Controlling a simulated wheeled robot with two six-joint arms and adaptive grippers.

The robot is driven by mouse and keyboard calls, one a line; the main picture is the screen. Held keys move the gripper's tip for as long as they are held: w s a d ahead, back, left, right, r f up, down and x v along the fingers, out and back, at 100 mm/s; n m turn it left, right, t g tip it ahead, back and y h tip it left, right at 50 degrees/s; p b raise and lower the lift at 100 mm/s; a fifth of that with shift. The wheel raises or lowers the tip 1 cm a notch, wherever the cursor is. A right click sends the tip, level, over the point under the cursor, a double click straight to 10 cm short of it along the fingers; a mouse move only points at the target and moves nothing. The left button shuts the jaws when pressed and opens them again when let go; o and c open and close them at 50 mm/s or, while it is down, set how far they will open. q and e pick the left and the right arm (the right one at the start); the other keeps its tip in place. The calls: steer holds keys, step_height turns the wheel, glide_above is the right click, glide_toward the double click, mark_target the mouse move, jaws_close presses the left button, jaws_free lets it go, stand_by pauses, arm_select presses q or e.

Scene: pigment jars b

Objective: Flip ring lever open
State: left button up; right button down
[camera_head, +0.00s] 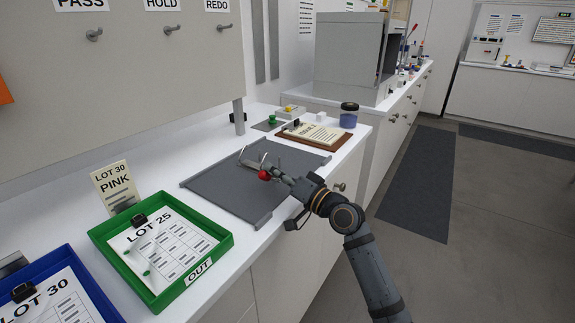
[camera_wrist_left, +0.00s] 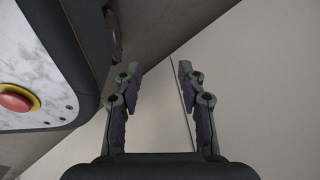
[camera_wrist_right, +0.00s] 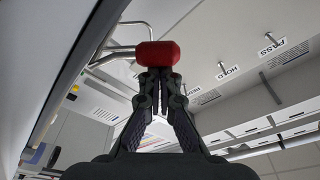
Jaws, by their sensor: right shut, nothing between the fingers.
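A grey flat board (camera_head: 225,190) with raised side edges lies on the white counter. My right gripper (camera_head: 279,177) is shut. In the right wrist view, the red knob (camera_wrist_right: 158,53) lies right past the shut fingertips (camera_wrist_right: 160,73), not between them; whether they touch is unclear. Bent metal bars run left from the knob. My left gripper (camera_wrist_left: 157,75) is open and empty, seen only in its wrist view.
A green OUT tray (camera_head: 222,243) and a blue tray (camera_head: 88,280) stand at the left, with a LOT 30 PINK card (camera_head: 115,185) behind. A brown clipboard (camera_head: 338,144) and a jar (camera_head: 348,116) stand beyond the board. A hook panel (camera_head: 130,80) overhangs the counter.

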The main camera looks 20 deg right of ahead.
steer(key=shift+s+a+f, duration=0.25)
steer(key=shift+a+f, duration=0.05)
steer(key=shift+f, duration=0.05)
arm_select(q)
steer(key=shift+w, duration=0.7)
arm_select(e)
steer(key=shift+f, duration=0.2)
